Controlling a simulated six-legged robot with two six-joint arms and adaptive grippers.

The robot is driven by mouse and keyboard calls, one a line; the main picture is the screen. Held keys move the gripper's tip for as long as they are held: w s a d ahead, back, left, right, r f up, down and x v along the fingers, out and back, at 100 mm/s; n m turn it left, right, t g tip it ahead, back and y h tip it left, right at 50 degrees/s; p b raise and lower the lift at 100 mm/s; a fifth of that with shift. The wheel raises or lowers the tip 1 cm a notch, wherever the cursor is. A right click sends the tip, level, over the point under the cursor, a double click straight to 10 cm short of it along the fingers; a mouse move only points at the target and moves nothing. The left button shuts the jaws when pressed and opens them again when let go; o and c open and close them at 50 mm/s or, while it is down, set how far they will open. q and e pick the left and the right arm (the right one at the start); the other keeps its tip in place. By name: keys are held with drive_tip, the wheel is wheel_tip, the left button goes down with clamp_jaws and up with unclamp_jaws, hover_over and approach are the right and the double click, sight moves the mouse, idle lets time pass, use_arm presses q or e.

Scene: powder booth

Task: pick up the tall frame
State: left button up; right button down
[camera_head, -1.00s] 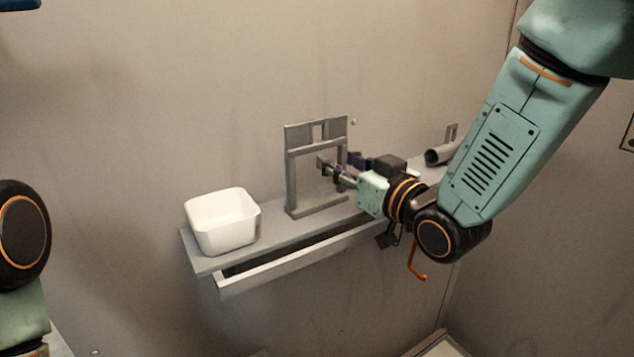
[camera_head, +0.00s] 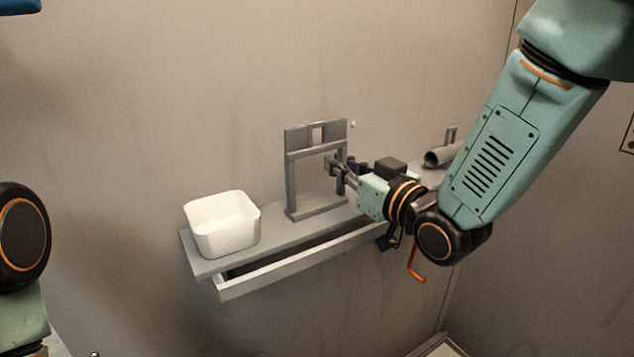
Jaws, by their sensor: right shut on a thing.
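The tall frame (camera_head: 291,185) is grey and stands upright on a narrow wall shelf, with a wide plate at its top and an open middle. My right gripper (camera_head: 338,170) reaches in from the right and is shut on the frame's right upright, around mid-height. The fingers partly cover that upright. The frame's foot appears to rest on the shelf, though I cannot tell if it is slightly clear of it. Of my left arm only a part shows at the left edge; its gripper is out of view.
The grey shelf (camera_head: 207,266) has a rail along its front. A white open bin (camera_head: 222,225) stands at its left end. The wall is close behind the frame.

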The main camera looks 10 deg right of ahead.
sight(343, 139)
wheel_tip(343, 139, up, 9)
drive_tip(key=p, duration=0.3)
drive_tip(key=shift+r+p, duration=0.15)
drive_tip(key=shift+p, duration=0.15)
drive_tip(key=shift+r, duration=0.35)
